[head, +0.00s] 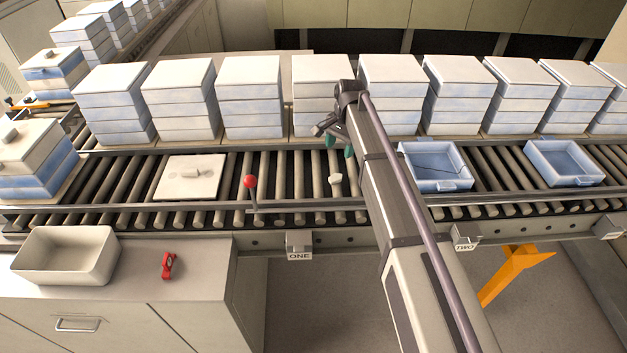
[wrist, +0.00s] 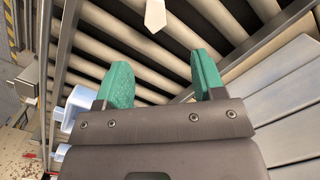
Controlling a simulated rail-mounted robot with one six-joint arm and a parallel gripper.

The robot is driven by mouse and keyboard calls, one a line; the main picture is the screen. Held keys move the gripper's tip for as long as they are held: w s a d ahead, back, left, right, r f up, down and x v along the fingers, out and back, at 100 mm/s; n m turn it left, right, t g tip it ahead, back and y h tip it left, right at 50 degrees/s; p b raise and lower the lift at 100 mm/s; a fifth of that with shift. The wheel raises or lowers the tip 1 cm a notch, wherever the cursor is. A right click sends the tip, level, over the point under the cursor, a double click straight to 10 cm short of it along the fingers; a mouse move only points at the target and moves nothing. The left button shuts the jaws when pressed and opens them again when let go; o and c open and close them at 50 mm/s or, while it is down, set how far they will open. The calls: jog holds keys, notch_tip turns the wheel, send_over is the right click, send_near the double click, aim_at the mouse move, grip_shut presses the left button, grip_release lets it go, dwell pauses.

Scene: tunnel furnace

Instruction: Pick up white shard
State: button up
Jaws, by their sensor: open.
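The white shard (head: 336,179) is a small pale piece on the conveyor rollers, near the front rail in the head view. In the wrist view the white shard (wrist: 155,15) shows at the top edge, partly cut off by the frame and beyond the fingertips. My gripper (head: 340,147) has green fingers and is behind the shard, over the far side of the conveyor. In the wrist view my gripper (wrist: 162,68) is open, with nothing between its fingers and dark gaps between rollers showing behind.
A row of white box stacks (head: 250,95) stands behind the conveyor. A square white lid (head: 187,178) and a red-knobbed lever (head: 250,182) are left of the shard. A blue tray (head: 436,184) is to the right. A front rail (head: 300,204) runs along the conveyor.

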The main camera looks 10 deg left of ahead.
aim_at(336, 176)
jog(key=f+m+b, duration=0.1)
jog(key=f+b, duration=0.2)
jog(key=s+f+b, duration=0.1)
jog(key=f+b, duration=0.3)
jog(key=f+m+b, duration=0.1)
jog(key=f+b, duration=0.3)
jog(key=shift+s+a+m, duration=0.15)
jog(key=shift+a+m, duration=0.1)
jog(key=shift+m, duration=0.05)
jog(key=shift+s+r, duration=0.1)
jog(key=shift+r, duration=0.1)
jog(key=c, duration=1)
